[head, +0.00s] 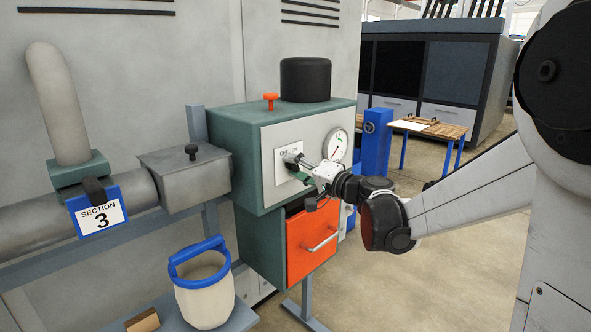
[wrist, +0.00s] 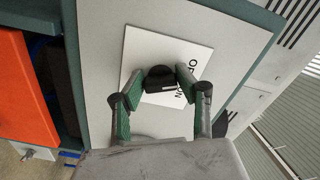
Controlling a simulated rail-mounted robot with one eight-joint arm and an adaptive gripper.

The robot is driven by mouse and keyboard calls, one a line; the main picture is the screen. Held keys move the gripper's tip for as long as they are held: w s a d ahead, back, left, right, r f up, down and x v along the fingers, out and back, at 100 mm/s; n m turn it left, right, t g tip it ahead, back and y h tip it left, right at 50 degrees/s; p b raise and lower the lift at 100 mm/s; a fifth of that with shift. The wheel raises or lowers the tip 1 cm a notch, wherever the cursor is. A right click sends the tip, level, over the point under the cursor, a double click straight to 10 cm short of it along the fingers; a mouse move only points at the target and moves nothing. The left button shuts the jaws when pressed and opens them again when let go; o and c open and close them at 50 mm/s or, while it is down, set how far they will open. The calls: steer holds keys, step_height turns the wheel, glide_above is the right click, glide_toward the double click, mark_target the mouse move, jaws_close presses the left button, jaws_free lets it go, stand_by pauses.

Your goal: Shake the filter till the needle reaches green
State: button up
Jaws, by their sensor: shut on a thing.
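My gripper (head: 299,170) is at the front panel of the green filter box (head: 226,130). In the wrist view its two green-padded fingers (wrist: 160,80) are closed on a black knob (wrist: 158,74). The knob sits on a white plate (wrist: 190,55) with black lettering, partly readable as an off/on label. The fingers hide part of the knob. A round white gauge (head: 336,146) is on the same panel, right of the plate in the head view. Its needle is too small to read surely against the colours.
An orange drawer (head: 311,240) with a metal handle is below the panel. A black cap (head: 305,80) and an orange knob (head: 270,98) are on top. A white bucket (head: 205,295) with blue rim stands lower left. Floor at right is open beneath my arm.

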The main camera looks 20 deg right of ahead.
steer(key=shift+n, duration=0.7)
steer(key=o, duration=1.1)
steer(key=shift+s+d, duration=0.1)
steer(key=v, duration=1.1)
steer(key=shift+s+d+f, duration=0.1)
steer(key=shift+s+d, duration=0.1)
steer(key=shift+s, duration=0.2)
